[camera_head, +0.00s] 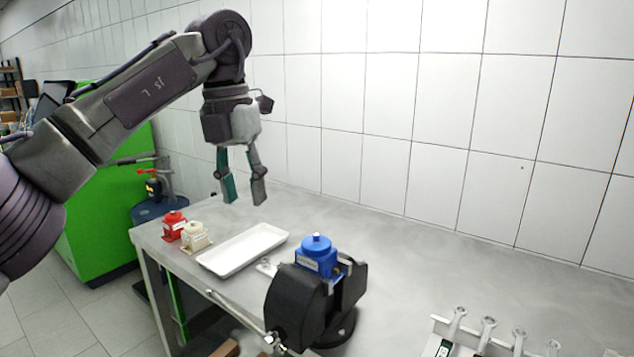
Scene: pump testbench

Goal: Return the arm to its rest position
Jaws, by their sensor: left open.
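My left arm comes in from the left and reaches over the bench. My left gripper (243,191) points down, open and empty, in the air above the far left part of the grey bench (420,245). Its two fingers are apart, and nothing is between them. A blue pump part (318,256) sits in the black vise (303,303), to the right of and lower than the gripper in the picture. My right gripper is not in view.
A white tray (243,249) lies on the bench, with a red pump part (174,225) and a cream one (194,237) left of it. Wrenches stand in a rack (478,343) at the lower right. A green cabinet (106,215) and a tiled wall (400,110) stand behind.

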